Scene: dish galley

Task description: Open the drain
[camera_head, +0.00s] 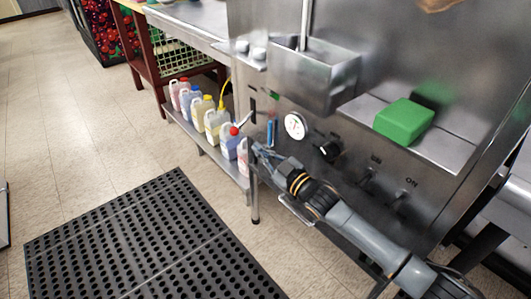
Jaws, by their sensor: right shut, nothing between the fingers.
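The steel dish machine (345,125) fills the right side of the head view. A thin pale lever (243,118) sticks out at its left edge, beside a dark slot (252,104); I cannot tell for sure whether it is the drain handle. My right gripper (258,149) is shut and empty, low at the machine's front left corner, a little below the lever. I cannot tell whether it touches the machine. My right arm crosses the lower front from the bottom right. My left gripper is out of view.
The front panel holds a round gauge (295,125), a black knob (330,151) and switches. A green block (404,121) lies on the ledge, right of a steel box (315,78). Several jugs (213,122) stand on a low shelf. A black mat (150,245) covers the floor.

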